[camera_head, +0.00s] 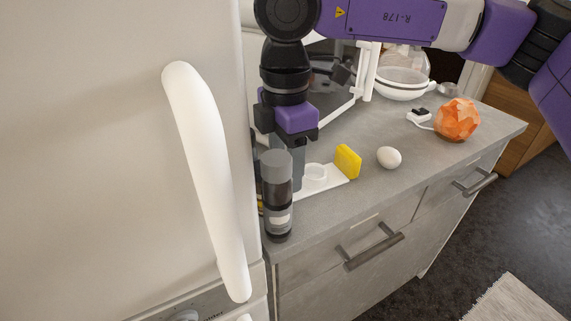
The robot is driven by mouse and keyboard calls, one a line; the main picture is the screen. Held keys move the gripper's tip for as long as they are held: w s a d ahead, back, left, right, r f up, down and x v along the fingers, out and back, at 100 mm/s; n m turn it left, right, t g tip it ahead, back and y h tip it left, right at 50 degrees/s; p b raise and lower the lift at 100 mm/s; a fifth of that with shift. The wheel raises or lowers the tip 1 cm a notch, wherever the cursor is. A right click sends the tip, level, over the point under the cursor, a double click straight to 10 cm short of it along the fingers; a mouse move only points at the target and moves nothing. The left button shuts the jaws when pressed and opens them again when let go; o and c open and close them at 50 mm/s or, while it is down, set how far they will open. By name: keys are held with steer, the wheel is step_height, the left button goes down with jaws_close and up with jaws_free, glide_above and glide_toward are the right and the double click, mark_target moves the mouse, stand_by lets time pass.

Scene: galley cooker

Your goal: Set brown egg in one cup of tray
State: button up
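My gripper (297,182) points down at the left end of the counter, partly behind a grey and black grinder. Its fingertips are largely hidden, so I cannot tell whether they are apart or hold anything. The white tray (333,183) lies flat on the counter, just right of and partly behind my fingers. One round raised cup (315,172) shows on it, and its left part is hidden. No brown egg is visible. A white egg (389,157) lies on the bare counter right of the tray.
The grinder (278,195) stands upright at the counter's front left. A yellow block (347,161) stands by the tray's right end. An orange faceted object (457,119), a small black-and-white item (419,116) and white bowls (402,82) are farther back. A white door handle (205,165) rises at left.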

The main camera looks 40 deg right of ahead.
steer(key=o, duration=0.9)
steer(key=shift+c, duration=0.2)
step_height(320, 180, up, 8)
steer(key=shift+f+p, duration=0.2)
steer(key=shift+p, duration=0.25)
steer(key=shift+r, duration=0.15)
